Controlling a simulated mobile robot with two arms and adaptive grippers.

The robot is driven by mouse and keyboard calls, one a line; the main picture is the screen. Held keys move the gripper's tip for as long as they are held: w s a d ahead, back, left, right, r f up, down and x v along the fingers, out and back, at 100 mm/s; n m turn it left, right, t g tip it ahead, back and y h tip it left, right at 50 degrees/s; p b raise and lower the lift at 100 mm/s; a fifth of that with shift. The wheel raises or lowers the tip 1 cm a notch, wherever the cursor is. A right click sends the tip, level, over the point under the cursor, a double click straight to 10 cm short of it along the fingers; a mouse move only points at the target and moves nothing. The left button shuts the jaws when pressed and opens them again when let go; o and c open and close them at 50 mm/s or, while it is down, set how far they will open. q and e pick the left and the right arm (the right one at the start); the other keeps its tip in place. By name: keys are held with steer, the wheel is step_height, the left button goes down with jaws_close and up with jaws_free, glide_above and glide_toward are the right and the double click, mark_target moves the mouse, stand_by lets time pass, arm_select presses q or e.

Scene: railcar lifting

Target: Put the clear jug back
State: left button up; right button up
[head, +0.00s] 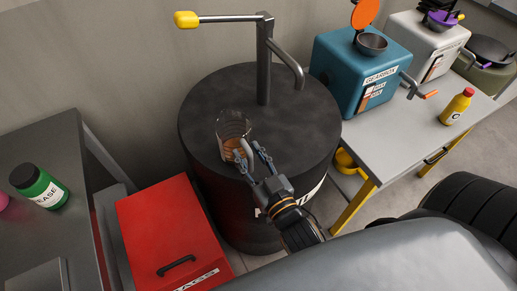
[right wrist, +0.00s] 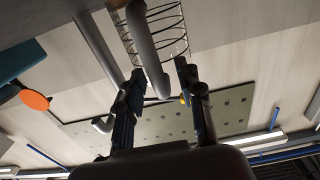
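The clear jug (head: 233,126), with ring marks and some amber liquid low inside, appears upright on the flat top of the black drum (head: 200,100). Its grey handle faces my right gripper (head: 251,154). That gripper is open, its two fingers on either side of the handle's lower part. In the right wrist view the handle (right wrist: 148,50) hangs between the spread fingertips (right wrist: 160,72), with a gap visible on each side. The jug (right wrist: 170,25) shows behind it at the top. My left gripper is not in view.
A pump pipe with a spout (head: 290,66) and yellow-tipped lever (head: 187,20) rises from the drum. A red box (head: 165,230) stands at front left. A green bottle (head: 38,185) is on the left bench. The right table (head: 405,135) holds a teal gearbox machine (head: 345,65) and a yellow bottle (head: 456,107).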

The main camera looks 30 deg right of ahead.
steer(key=s+b, duration=0.2)
steer(key=s, duration=1)
steer(key=shift+d, duration=0.15)
steer(key=shift+f, duration=0.1)
steer(key=s+a+f+g+y, duration=0.1)
steer(key=s+f+g, duration=0.15)
steer(key=f, duration=1.05)
steer(key=s+a+f+n+g, duration=0.15)
steer(key=f+g, duration=0.25)
steer(key=f, duration=0.8)
steer(key=s+a+f+g+y, duration=0.1)
steer(key=s+a+f+g, duration=0.15)
steer(key=f, duration=1.05)
steer(key=s+d+f+g+h, duration=0.1)
steer(key=s+d+f+g, duration=0.3)
steer(key=f, duration=0.5)
steer(key=s+d+f+g+h, duration=0.1)
steer(key=s+d+f+g, duration=0.3)
steer(key=s+d+f, duration=0.4)
steer(key=s, duration=0.3)
steer(key=shift+f+h, duration=0.3)
steer(key=shift+f, duration=0.1)
steer(key=shift+s+n, duration=0.2)
steer(key=shift+n, duration=0.05)
